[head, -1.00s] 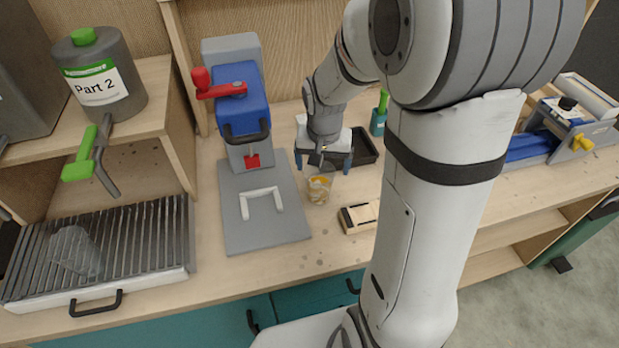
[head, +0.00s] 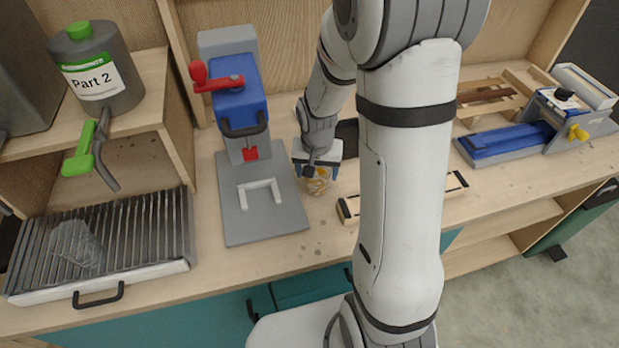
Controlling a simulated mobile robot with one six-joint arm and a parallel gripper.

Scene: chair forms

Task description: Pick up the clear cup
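A clear cup with yellowish-brown contents (head: 318,184) stands on the bench just right of the grey press base. My gripper (head: 317,172) is lowered over it, with its blue fingers spread on either side of the cup's upper part. Its opening looks about as wide as before; whether a finger touches the cup is too small to tell. Another clear, greyish translucent cup (head: 75,247) is on the slatted grate (head: 140,240) at the left, well away from my gripper.
A blue and grey press with a red handle (head: 240,108) stands close to the left of my gripper. A wooden piece with black ends (head: 350,209) lies to the right, partly behind my arm. A dark tray (head: 347,133) sits behind. The bench front is clear.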

